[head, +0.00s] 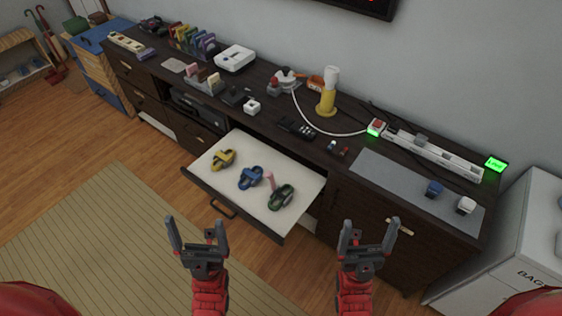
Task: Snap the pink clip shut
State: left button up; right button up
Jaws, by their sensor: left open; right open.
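A small pink clip (269,179) is in the pulled-out drawer (234,188), between a blue coil-like item (250,178) and a green one (282,196). A part of it sticks up, so it looks open, but it is too small to be sure. I cannot tell whether it touches the green item. My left gripper (196,234) is open and empty, in front of the drawer and below it in the picture. My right gripper (367,236) is open and empty, to the right of the drawer, in front of the cabinet.
A yellow coil-like item (222,160) lies at the drawer's left. The dark cabinet top (335,165) holds a yellow-and-white bottle-like object (327,95), a power strip (433,150) and a grey mat (400,188). A white bin (520,250) stands at right.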

aim_at(269, 174)
jog(key=j+z, duration=0.1)
jog(key=z, duration=0.4)
jog(key=i+j+z, duration=0.1)
jog(key=z, duration=0.35)
jog(key=j+z, duration=0.15)
jog(key=z, duration=0.35)
jog(key=j+z, duration=0.2)
jog(key=j, duration=0.25)
jog(key=j+z, duration=0.2)
jog(key=j, duration=0.2)
jog(key=k+j+z, duration=0.2)
jog(key=j, duration=0.2)
jog(key=j+z, duration=0.2)
jog(key=j, duration=0.25)
jog(key=k+j+z, duration=0.2)
jog(key=j, duration=0.2)
jog(key=j+z, duration=0.2)
jog(key=j, duration=0.15)
jog(key=k+j, duration=0.2)
jog(key=j, duration=0.2)
jog(key=k+j, duration=0.15)
jog(key=j, duration=0.2)
jog(key=k+j, duration=0.2)
jog(key=j, duration=0.2)
jog(key=k+j, duration=0.2)
jog(key=j, duration=0.2)
